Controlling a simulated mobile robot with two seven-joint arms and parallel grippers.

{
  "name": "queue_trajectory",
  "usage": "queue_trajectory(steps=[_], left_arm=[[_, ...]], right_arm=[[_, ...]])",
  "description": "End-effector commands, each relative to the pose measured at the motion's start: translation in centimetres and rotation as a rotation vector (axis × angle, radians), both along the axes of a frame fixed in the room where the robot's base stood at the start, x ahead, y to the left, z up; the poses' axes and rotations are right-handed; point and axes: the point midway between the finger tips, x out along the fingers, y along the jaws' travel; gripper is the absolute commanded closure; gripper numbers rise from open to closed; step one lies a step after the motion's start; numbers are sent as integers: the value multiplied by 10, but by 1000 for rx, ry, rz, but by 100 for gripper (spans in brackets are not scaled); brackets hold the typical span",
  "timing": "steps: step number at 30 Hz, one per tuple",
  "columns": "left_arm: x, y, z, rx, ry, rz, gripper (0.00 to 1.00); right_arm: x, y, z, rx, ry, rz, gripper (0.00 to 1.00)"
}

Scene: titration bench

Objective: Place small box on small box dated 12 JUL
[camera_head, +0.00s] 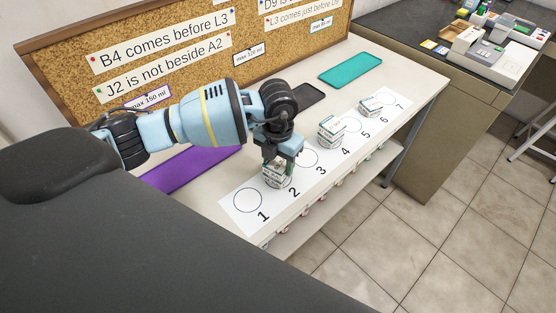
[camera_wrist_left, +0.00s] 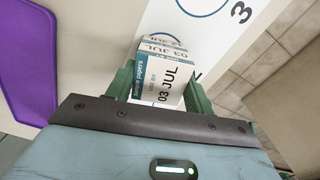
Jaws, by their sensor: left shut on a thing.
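My left gripper (camera_head: 279,168) points down over the circle by number 2 on the white numbered strip. It is shut on a small white box (camera_head: 275,181). In the left wrist view this box (camera_wrist_left: 163,85) sits between the fingers and reads 03 JUL. More date print shows just beyond its near face; I cannot tell whether it belongs to a box below. Other small white boxes stand by number 4 (camera_head: 331,133) and by number 6 (camera_head: 370,107). Their dates are too small to read in the head view. My right gripper is not in view.
The white strip (camera_head: 240,220) runs along the bench's front edge, with empty circles by 1 and 3. A purple mat (camera_head: 190,168), a dark tray (camera_head: 309,93) and a teal mat (camera_head: 350,68) lie behind it. A corkboard (camera_head: 180,55) with signs stands at the back.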

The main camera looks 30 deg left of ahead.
Motion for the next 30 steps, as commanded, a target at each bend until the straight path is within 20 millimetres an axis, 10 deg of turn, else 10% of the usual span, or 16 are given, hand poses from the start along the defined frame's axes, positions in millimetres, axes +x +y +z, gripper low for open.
queue_trajectory(steps=[1,2,7,19,30], left_arm=[[0,0,-3,0,2,0,70],[0,0,-3,0,2,0,46],[0,0,-2,0,2,0,26],[0,0,7,0,-2,0,26],[1,0,76,0,-4,0,26]], right_arm=[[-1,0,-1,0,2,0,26],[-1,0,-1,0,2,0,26],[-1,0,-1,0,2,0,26],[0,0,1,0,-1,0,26],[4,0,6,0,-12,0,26]])
